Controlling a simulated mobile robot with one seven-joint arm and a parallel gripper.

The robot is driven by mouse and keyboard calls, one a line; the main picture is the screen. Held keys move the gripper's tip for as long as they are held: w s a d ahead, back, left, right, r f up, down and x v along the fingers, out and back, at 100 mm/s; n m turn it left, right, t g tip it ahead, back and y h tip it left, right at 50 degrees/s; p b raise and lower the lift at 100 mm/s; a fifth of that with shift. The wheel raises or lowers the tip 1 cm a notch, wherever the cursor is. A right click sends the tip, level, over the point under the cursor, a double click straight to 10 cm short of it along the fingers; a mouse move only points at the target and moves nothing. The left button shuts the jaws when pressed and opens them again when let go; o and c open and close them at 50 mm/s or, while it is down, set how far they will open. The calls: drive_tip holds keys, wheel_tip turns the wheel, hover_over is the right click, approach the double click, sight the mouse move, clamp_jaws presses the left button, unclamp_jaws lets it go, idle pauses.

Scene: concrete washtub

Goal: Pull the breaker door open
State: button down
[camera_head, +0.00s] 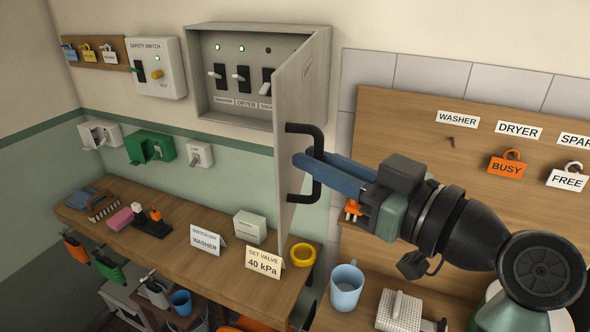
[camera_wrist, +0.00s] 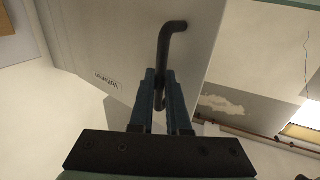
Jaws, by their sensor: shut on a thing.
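The breaker door (camera_head: 296,135) is a grey panel hinged on the right side of the breaker box (camera_head: 203,75). It stands open, swung out from the wall, and the switches inside the box show. A black bar handle (camera_head: 318,140) is fixed to the door's face. My gripper (camera_head: 303,160) has its blue fingers shut on this handle, coming from the right. In the wrist view, the fingers close around the lower part of the handle (camera_wrist: 168,45), with the door (camera_wrist: 120,50) behind it.
Below, a wooden shelf (camera_head: 170,262) holds a "Washer" card (camera_head: 205,240), a "40 kPa" card (camera_head: 264,262) and a yellow ring (camera_head: 302,255). A blue mug (camera_head: 346,287) stands below my arm. A tag board (camera_head: 480,200) is on the wall behind my arm.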

drive_tip(key=shift+d+r, duration=0.1)
drive_tip(key=shift+d, duration=0.35)
drive_tip(key=c, duration=1.3)
unclamp_jaws()
drive_tip(key=o, duration=0.3)
drive_tip(key=shift+w, duration=0.2)
drive_tip(key=shift+o, duration=0.2)
drive_tip(key=shift+s, duration=0.15)
drive_tip(key=b+v, duration=0.4)
drive_tip(key=v, duration=0.8)
drive_tip(key=shift+s+d, duration=0.2)
drive_tip(key=shift+d, duration=0.15)
